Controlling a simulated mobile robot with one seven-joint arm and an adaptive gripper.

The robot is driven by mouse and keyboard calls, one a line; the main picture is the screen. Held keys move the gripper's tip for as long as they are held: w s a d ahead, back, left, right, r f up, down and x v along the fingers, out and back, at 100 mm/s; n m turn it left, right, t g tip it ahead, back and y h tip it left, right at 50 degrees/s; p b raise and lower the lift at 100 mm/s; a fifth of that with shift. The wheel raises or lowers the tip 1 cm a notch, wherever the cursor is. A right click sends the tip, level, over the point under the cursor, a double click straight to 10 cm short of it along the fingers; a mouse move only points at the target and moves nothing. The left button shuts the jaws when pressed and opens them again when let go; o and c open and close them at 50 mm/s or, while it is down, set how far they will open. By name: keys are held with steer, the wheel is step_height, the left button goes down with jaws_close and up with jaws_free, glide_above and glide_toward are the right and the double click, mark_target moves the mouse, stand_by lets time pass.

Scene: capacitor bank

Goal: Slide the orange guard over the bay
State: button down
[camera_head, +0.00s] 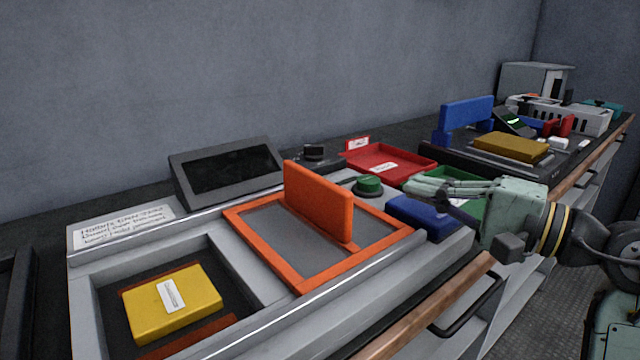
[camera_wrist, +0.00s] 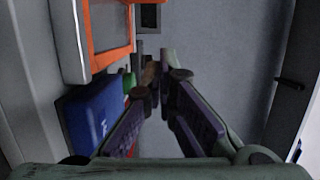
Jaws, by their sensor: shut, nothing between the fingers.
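The orange guard (camera_head: 318,203) is a flat orange frame with a grey panel and an upright orange plate. It lies on the grey fixture to the right of the open bay (camera_head: 112,292). The bay is a dark recess holding a yellow block (camera_head: 172,302) with a white label, and the guard does not cover it. My gripper (camera_head: 412,186) is shut and empty, to the right of the guard and apart from it, near the blue block. In the wrist view my gripper (camera_wrist: 158,84) points past the guard's frame (camera_wrist: 110,50), which shows at the top left.
A blue block (camera_head: 428,216), a green button (camera_head: 370,185), and red (camera_head: 390,163) and green trays stand right of the guard. A dark screen (camera_head: 230,168) stands behind. A wooden rail (camera_head: 420,312) and black handle run along the front. Another cluttered bench lies at the far right.

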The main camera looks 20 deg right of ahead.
steer(key=shift+w+a+f, duration=0.2)
steer(key=shift+w, duration=0.1)
steer(key=p, duration=0.2)
glide_above(361, 208)
steer(key=shift+r, duration=0.15)
steer(key=a, duration=0.1)
steer(key=s+a, duration=0.1)
steer(key=a, duration=0.1)
steer(key=shift+s+a, duration=0.1)
steer(key=shift+a, duration=0.35)
